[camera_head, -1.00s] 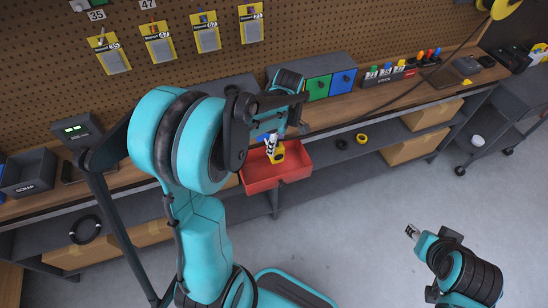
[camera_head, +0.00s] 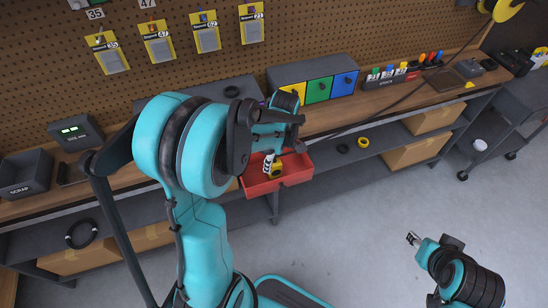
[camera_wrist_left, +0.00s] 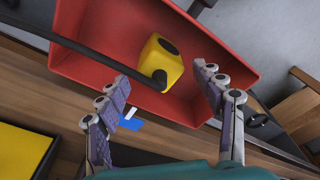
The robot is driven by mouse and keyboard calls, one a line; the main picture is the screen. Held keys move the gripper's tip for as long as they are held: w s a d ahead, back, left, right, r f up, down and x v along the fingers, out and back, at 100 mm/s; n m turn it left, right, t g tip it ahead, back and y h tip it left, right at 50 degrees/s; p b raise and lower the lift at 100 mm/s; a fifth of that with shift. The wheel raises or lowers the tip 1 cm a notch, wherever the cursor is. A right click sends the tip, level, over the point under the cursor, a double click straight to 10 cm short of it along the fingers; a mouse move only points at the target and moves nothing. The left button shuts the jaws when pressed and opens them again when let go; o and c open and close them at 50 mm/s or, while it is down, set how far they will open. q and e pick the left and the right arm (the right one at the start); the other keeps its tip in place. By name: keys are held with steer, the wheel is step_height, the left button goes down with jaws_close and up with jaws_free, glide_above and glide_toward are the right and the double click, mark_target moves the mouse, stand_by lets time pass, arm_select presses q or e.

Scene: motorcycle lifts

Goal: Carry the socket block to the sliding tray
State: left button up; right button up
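My left gripper (camera_head: 288,146) is above the tray. Its fingers (camera_wrist_left: 165,92) are spread wide, with the block beyond and between the tips and gaps on both sides. My right gripper (camera_head: 413,239) is far right over the floor, away from the block; its fingers are too small to read.
Drawers with yellow, green (camera_head: 318,89) and blue fronts stand on the wooden bench behind the tray. A rack of coloured-top blocks (camera_head: 388,76) is further right. A scrap bin (camera_head: 26,174) is at far left. A thin dark rod crosses near the tray. The floor is open.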

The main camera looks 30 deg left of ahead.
mark_target(278, 163)
arm_select(q)
steer(key=shift+r, duration=0.15)
steer(key=shift+r+p, duration=0.3)
step_height(278, 163, up, 11)
steer(key=d+p, duration=0.1)
steer(key=p, duration=0.3)
steer(key=s+d+r+m+t, duration=0.2)
steer(key=s+d+m+t, duration=0.1)
steer(key=m, duration=0.6)
steer(key=s+d+r+m+t+h, duration=0.1)
steer(key=s+d+r+m+t, duration=0.1)
steer(key=s+d+m+t, duration=0.2)
steer(key=s+d+m, duration=0.2)
steer(key=s+m, duration=0.2)
steer(key=m, duration=0.2)
steer(key=shift+d, duration=0.3)
steer(key=shift+r, duration=0.1)
step_height(278, 163, down, 2)
steer(key=shift+f+b, duration=0.1)
steer(key=shift+b, duration=1.1)
